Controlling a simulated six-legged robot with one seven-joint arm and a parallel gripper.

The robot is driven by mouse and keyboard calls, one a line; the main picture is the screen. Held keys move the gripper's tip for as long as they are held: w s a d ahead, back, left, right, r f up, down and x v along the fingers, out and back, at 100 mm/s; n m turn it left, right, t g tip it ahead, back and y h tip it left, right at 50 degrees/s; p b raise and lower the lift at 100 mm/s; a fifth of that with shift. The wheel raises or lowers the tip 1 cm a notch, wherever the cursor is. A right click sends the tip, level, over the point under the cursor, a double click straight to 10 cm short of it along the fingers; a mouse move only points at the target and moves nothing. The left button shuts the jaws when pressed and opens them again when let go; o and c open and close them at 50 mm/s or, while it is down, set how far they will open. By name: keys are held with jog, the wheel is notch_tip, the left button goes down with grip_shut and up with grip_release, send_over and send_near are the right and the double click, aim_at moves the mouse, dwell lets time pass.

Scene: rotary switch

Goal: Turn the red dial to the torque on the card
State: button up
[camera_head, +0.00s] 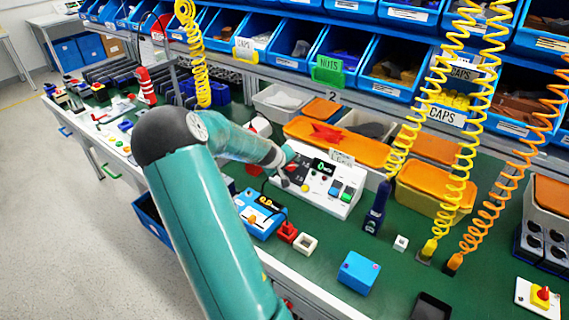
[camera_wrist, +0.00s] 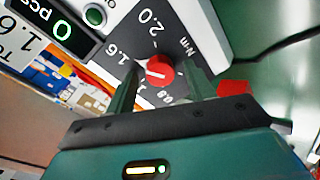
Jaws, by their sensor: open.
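In the wrist view the red dial (camera_wrist: 159,72) has a white pointer line lying nearly level in the picture, its left end toward the 1.6 side; I cannot tell its exact setting. Labels 2.0, 1.6 and 0.8 and "N·m" surround it. The card (camera_wrist: 14,51), cut off at the left edge, reads "TO" and 1.6. It also stands behind the white control box (camera_head: 337,207) in the head view as a small card (camera_head: 341,158). My gripper (camera_wrist: 163,68) is open, one finger on each side of the dial; contact is unclear. My arm hides the dial in the head view.
The box also carries a display (camera_head: 323,167) and colored buttons. A blue box (camera_head: 261,214) with a yellow part stands before it, beside small red and white blocks. An orange tray (camera_head: 337,147) lies behind. Coiled yellow hoses (camera_head: 455,130) hang at the right. A blue cube (camera_head: 358,272) sits in front.

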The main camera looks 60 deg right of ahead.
jog(key=v, duration=1.3)
jog(key=shift+a+r, duration=0.25)
